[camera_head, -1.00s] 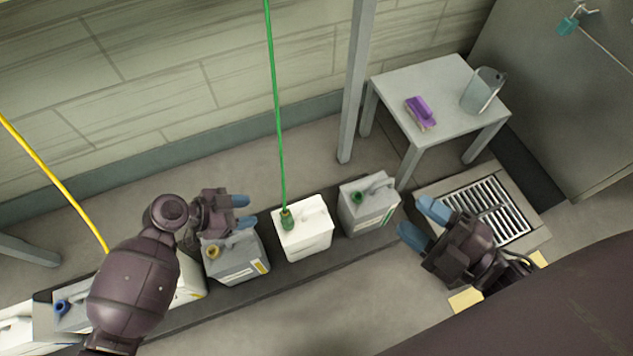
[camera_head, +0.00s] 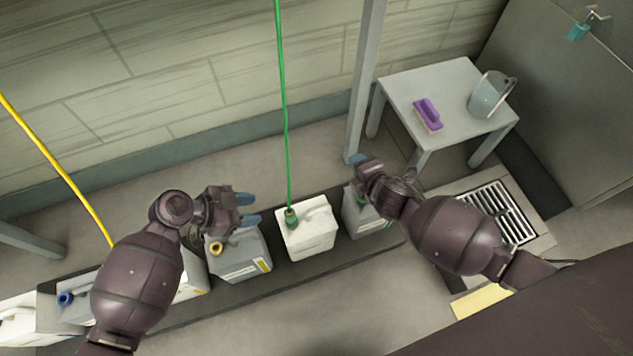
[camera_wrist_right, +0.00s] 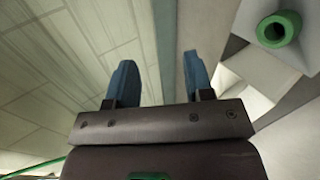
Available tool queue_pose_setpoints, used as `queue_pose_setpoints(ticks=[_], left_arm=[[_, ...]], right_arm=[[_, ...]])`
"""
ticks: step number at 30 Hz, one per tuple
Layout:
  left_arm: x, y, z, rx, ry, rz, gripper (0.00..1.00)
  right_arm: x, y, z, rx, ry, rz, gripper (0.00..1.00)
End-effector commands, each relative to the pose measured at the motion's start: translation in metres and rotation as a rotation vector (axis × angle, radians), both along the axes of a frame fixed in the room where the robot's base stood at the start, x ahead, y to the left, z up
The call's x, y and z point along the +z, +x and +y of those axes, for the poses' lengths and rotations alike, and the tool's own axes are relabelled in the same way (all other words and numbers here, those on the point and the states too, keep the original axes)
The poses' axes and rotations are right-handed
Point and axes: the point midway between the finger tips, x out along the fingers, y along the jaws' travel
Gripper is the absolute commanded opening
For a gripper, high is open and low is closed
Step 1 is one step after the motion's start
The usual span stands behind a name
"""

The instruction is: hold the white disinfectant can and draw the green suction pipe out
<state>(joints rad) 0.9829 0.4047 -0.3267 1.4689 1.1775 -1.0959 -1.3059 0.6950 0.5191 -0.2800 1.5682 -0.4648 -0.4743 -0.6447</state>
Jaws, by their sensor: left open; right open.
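The white can (camera_head: 309,236) stands upright on the dark floor strip, between two grey cans. The green suction pipe (camera_head: 283,120) rises from its green cap (camera_head: 291,215) and runs up past the top of the head view. Part of a green line also shows in the right wrist view (camera_wrist_right: 35,166). My left gripper (camera_head: 247,209) is open and empty, above the grey can to the left of the white can. My right gripper (camera_head: 358,172) is open and empty, above the grey can to the right; its blue fingers stand apart in the right wrist view (camera_wrist_right: 158,85).
A grey can with a yellow cap (camera_head: 240,259) stands left of the white can. Another grey can (camera_head: 361,217) stands right, partly hidden by my right arm. A grey post (camera_head: 364,80) and a small table (camera_head: 450,90) with a purple brush (camera_head: 428,115) and jug (camera_head: 490,95) stand behind.

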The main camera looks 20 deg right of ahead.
Motion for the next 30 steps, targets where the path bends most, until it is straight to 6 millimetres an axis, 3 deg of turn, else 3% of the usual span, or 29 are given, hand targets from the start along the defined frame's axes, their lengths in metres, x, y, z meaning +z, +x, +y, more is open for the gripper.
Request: queue_pose_setpoints(ticks=[1,6,14,17,22,30], left_arm=[[0.0,0.0,0.0,0.0,0.0,0.0,0.43],[0.0,0.0,0.0,0.0,0.0,0.0,0.43],[0.0,0.0,0.0,0.0,0.0,0.0,0.43],[0.0,0.0,0.0,0.0,0.0,0.0,0.43],[0.0,0.0,0.0,0.0,0.0,0.0,0.43],[0.0,0.0,0.0,0.0,0.0,0.0,0.43]], right_arm=[[-0.006,0.013,-0.002,-0.038,-0.03,0.032,0.47],[-0.024,0.035,-0.009,-0.17,-0.119,0.168,0.47],[-0.038,0.05,-0.004,-0.342,-0.222,0.414,0.47],[-0.037,0.049,0.007,-0.388,-0.238,0.525,0.47],[-0.03,0.035,0.044,-0.407,-0.206,0.751,0.47],[-0.002,0.004,0.1,-0.233,-0.067,1.073,0.47]])
